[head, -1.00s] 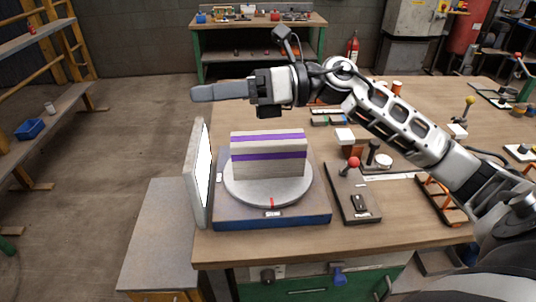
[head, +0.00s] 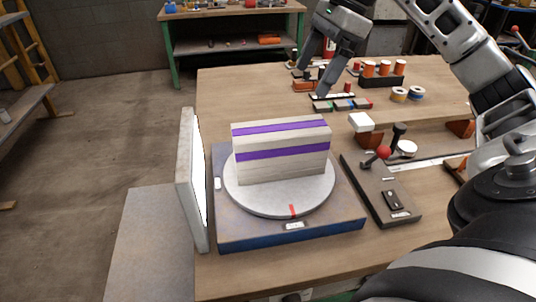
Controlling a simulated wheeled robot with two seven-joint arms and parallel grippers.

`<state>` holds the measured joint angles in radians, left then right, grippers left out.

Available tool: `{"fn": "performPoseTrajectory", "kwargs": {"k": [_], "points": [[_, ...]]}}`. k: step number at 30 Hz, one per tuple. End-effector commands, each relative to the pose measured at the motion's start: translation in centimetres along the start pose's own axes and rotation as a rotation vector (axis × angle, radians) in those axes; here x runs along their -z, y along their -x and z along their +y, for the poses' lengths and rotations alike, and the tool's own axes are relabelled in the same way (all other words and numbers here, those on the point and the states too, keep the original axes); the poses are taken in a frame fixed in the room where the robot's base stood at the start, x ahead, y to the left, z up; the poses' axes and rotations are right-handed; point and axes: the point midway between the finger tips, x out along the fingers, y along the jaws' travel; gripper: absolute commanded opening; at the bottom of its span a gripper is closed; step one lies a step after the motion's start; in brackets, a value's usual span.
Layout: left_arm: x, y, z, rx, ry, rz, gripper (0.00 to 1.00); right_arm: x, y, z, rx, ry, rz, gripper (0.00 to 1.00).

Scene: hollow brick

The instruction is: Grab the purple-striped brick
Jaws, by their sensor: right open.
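The purple-striped brick (head: 282,165) is a pale block with two purple bands. It stands upright on a round grey turntable (head: 262,204) set on a blue-edged base (head: 340,217). My right gripper (head: 312,80) is open and empty, above and behind the brick to the right, with its fingers pointing down and apart. It does not touch the brick. My left gripper is not in view. The brick's far side is hidden.
A white upright panel (head: 192,180) stands left of the turntable. A control box (head: 382,190) with a red-knobbed lever stands to the right. Orange-topped spools (head: 383,75) and small parts lie behind. The wooden table (head: 225,95) is clear at the back left.

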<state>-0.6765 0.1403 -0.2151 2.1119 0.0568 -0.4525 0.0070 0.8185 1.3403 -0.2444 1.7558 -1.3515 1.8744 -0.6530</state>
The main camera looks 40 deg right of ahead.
Motion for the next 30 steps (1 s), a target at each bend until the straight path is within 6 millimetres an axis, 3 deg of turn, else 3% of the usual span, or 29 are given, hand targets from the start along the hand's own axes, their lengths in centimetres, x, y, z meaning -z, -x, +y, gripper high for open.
{"fn": "performPoseTrajectory", "kwargs": {"k": [15,25,30], "points": [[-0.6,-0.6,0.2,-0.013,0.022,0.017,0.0,0.2,-9.4,0.1,-0.006,0.001,0.0,0.89],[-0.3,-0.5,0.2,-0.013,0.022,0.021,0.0,0.0,-12.2,0.1,-0.005,0.001,-0.001,0.89],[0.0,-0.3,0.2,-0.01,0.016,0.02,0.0,-0.3,-14.8,0.2,-0.007,0.0,-0.001,0.89]]}}
